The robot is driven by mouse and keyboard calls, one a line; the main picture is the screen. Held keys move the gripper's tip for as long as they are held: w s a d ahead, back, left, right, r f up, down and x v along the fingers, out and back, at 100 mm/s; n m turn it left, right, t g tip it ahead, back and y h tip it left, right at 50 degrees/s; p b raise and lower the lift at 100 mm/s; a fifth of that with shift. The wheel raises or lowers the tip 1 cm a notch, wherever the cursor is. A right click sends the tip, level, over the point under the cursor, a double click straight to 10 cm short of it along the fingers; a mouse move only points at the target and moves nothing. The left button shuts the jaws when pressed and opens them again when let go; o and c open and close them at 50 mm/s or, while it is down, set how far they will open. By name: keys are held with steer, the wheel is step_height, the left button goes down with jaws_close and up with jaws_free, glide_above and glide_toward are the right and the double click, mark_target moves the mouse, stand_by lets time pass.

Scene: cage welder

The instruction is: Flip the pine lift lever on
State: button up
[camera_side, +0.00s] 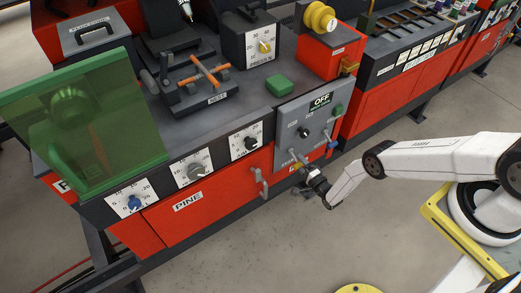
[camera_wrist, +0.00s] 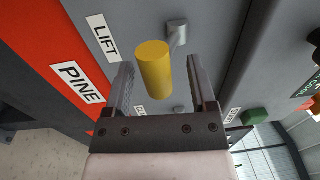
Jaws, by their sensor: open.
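The pine lift lever shows in the wrist view as a yellow cylindrical handle (camera_wrist: 154,65) on a grey mount (camera_wrist: 176,32), near the LIFT label (camera_wrist: 103,38) and the PINE label (camera_wrist: 82,82). My gripper (camera_wrist: 160,62) is open, with one finger on each side of the yellow handle. I cannot tell whether either finger touches it. In the side view my gripper (camera_side: 307,174) is at the lower part of the grey control panel (camera_side: 285,125), and it partly hides the levers there.
The panel also carries an OFF display (camera_side: 321,101), a green button (camera_side: 338,110), a black knob (camera_side: 303,132) and a blue-tipped control (camera_side: 333,144). A grey handle (camera_side: 261,184) sticks out of the red cabinet front left of my gripper. Open floor (camera_side: 270,240) lies in front.

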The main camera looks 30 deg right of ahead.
steer(key=shift+c, duration=0.3)
jaws_close()
stand_by(1.2)
